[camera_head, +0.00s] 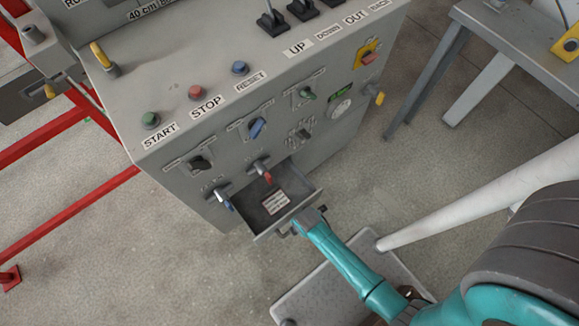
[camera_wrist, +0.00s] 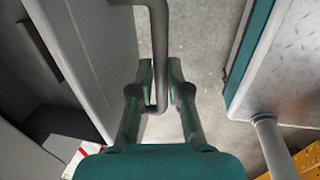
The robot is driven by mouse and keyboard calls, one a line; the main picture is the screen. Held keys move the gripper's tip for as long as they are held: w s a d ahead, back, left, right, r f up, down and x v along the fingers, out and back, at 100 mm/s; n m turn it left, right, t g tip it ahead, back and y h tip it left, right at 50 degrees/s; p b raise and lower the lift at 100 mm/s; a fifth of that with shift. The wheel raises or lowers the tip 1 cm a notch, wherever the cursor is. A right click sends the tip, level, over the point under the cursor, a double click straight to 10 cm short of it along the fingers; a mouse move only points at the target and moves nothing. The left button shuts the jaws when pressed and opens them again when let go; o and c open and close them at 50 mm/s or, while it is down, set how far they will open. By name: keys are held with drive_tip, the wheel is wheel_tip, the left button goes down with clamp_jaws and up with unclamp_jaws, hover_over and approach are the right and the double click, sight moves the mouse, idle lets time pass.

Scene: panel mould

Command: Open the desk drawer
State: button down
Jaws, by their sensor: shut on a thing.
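The desk drawer (camera_head: 268,229) stands pulled out from the lower front of the grey control desk (camera_head: 150,178). Its inside shows, with a pale printed card (camera_head: 275,203) lying in it. In the wrist view the drawer front (camera_wrist: 88,50) is a grey panel at the left. The bar handle (camera_wrist: 160,40) runs along it and passes between the fingers of my gripper (camera_wrist: 160,75). My gripper is shut on this handle. In the head view my gripper (camera_head: 302,223) is at the drawer's front, and its fingers hide most of the handle.
A red frame (camera_head: 60,230) stands left. A grey table (camera_head: 440,75) is at the upper right. Floor in front of the desk is clear at the left.

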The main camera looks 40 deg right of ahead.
drive_tip(key=shift+s+f, duration=0.1)
drive_tip(key=shift+s, duration=0.7)
drive_tip(key=c, duration=1.1)
unclamp_jaws()
drive_tip(key=shift+c, duration=0.2)
drive_tip(key=shift+w, duration=0.15)
wheel_tip(320, 180, up, 12)
drive_tip(key=s, duration=0.2)
drive_tip(key=shift+s, duration=0.15)
drive_tip(key=shift+f, duration=0.1)
